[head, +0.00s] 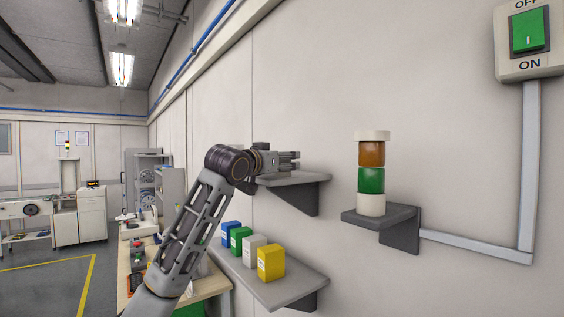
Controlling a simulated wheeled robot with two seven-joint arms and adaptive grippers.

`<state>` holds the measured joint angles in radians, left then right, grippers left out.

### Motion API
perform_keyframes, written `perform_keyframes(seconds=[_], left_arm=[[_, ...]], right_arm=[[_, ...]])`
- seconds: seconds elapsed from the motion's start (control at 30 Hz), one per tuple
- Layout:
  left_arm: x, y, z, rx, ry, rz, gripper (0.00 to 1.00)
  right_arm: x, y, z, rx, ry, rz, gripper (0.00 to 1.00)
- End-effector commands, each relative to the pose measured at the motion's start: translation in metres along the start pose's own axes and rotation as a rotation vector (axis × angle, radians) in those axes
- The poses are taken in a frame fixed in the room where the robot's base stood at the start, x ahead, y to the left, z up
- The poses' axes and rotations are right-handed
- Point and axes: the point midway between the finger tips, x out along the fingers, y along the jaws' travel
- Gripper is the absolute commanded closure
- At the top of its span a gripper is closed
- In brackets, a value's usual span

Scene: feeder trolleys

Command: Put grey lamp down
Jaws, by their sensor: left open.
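My left gripper (292,160) is open, just above the upper grey shelf (302,179), with its fingers pointing right along the wall. I cannot clearly make out a grey lamp at the fingers; the view there is small and side-on. On the right shelf (383,214) stands an upright stack lamp: a pale base (371,205), a green segment (371,180), an orange segment (371,153) and a pale cap (372,135). My right gripper is out of view.
A lower shelf (300,284) holds a blue box (227,233), a green box (240,240), a pale grey box (254,250) and a yellow box (271,262). A green switch (529,30) is on the wall at upper right. A workbench (216,285) stands behind my left arm.

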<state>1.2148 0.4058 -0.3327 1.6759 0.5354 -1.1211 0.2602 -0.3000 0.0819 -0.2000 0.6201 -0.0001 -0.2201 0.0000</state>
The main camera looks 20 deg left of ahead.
Motion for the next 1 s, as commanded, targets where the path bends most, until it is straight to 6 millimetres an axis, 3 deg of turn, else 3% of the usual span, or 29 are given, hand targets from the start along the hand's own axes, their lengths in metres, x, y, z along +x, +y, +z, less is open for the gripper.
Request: perform_keyframes(seconds=[0.47, 1.0], left_arm=[[-0.008, 0.000, -0.002, 0.000, 0.001, 0.000, 0.32], [-0.070, 0.000, -0.001, 0.000, 0.002, 0.000, 0.32]], right_arm=[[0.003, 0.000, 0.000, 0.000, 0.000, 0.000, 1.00], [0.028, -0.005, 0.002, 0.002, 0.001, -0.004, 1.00]])
